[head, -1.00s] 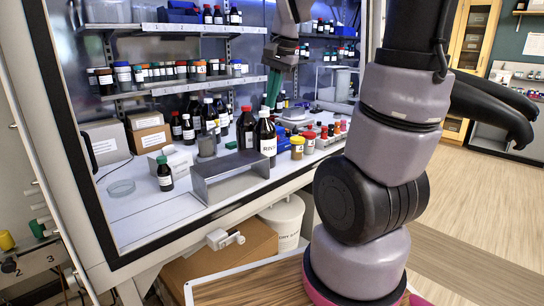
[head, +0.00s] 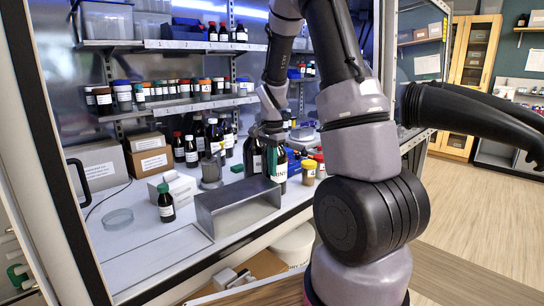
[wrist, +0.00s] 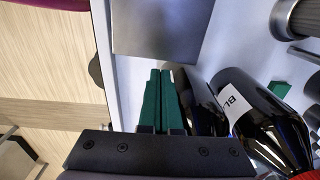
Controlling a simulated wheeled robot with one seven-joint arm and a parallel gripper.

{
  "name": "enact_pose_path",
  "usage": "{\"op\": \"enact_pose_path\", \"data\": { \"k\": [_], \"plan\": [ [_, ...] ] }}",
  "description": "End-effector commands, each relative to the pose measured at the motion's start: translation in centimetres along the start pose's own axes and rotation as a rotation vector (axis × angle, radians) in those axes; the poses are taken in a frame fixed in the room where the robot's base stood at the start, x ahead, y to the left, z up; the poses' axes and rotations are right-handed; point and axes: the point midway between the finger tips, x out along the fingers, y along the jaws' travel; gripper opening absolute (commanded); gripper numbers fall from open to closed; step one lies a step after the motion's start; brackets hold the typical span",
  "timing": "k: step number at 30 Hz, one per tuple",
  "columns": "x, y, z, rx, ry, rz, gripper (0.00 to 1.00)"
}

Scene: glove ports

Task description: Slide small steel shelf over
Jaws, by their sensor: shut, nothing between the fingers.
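The small steel shelf (head: 222,203) is a low grey metal stand with a flat top, upright on the white cabinet floor near its front edge. It also shows in the wrist view (wrist: 160,28) as a grey plate at the top. My gripper (head: 277,172) is low in the cabinet, at the shelf's right end. Its green fingers (wrist: 161,74) are shut together and empty, pointing toward the shelf's edge. A small gap seems to lie between fingertips and plate, but I cannot tell contact for certain. My arm hides part of the area right of the shelf.
A dark bottle with a white label (wrist: 262,118) stands very close to my fingers. A small bottle with a green cap (head: 166,203) and a glass dish (head: 118,217) stand left of the shelf. The floor (head: 160,245) at front left is clear.

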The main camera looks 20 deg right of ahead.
Motion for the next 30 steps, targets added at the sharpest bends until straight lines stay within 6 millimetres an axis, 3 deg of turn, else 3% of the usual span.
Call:
{"op": "enact_pose_path", "data": {
  "k": [6, 20, 23, 30],
  "plan": [
    [2.2, 0.0, 0.0, 0.0, -0.001, 0.001, 0.0],
    [2.4, -0.1, 0.5, -0.002, 0.0, -0.001, 0.0],
    [2.4, -0.1, 2.3, -0.006, -0.001, 0.0, 0.0],
    [2.4, 0.0, 9.2, -0.01, -0.001, 0.0, 0.0]
  ]
}}
